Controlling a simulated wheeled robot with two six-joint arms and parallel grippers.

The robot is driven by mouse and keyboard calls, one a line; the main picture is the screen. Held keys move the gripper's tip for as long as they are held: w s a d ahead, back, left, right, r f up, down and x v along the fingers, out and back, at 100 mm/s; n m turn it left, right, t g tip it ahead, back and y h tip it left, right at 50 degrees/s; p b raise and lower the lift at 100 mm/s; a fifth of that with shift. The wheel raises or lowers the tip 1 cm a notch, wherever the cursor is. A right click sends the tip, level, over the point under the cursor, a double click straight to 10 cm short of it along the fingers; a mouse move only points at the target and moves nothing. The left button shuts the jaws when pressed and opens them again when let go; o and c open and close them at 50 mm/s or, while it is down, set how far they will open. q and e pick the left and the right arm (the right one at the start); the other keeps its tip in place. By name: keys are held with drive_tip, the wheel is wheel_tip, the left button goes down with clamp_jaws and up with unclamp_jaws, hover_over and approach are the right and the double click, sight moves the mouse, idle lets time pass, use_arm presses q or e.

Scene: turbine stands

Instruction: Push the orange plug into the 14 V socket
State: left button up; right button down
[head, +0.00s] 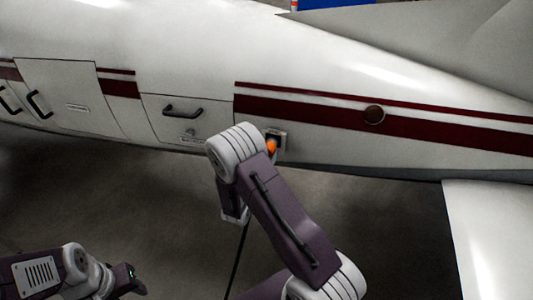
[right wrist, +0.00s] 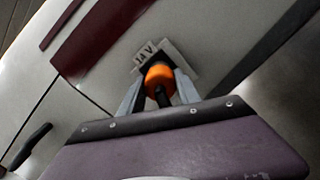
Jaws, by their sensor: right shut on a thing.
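The orange plug (head: 271,147) is at the grey socket plate (head: 282,139) on the white aircraft's side. In the right wrist view the plug (right wrist: 159,77) sits between the fingers of my right gripper (right wrist: 158,92), which is shut on it. Its black rear end points back toward the gripper. The 14 V socket's plate (right wrist: 184,62) with its label is directly beyond the plug. The plug covers the opening, so I cannot tell how deep it sits. My left gripper (head: 130,282) is low at the left, away from the aircraft; its fingers are unclear.
The fuselage (head: 330,85) has dark red stripes. A hatch with a black handle (head: 182,111) is left of the socket, and more handles are farther left. A white wing (head: 490,235) juts out at the lower right. A dark cable (head: 238,262) hangs below my right arm.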

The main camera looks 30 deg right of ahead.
drive_tip(key=shift+w+r, duration=0.1)
drive_tip(key=shift+r, duration=0.2)
drive_tip(key=c, duration=0.9)
unclamp_jaws()
drive_tip(key=shift+d, duration=0.15)
drive_tip(key=shift+o, duration=0.5)
drive_tip(key=shift+w+d+f, duration=0.25)
drive_tip(key=shift+f, duration=0.1)
drive_tip(key=shift+o, duration=0.9)
drive_tip(key=shift+v, duration=0.8)
drive_tip(key=v, duration=0.6)
drive_tip(key=shift+b, duration=0.4)
drive_tip(key=shift+w, duration=0.1)
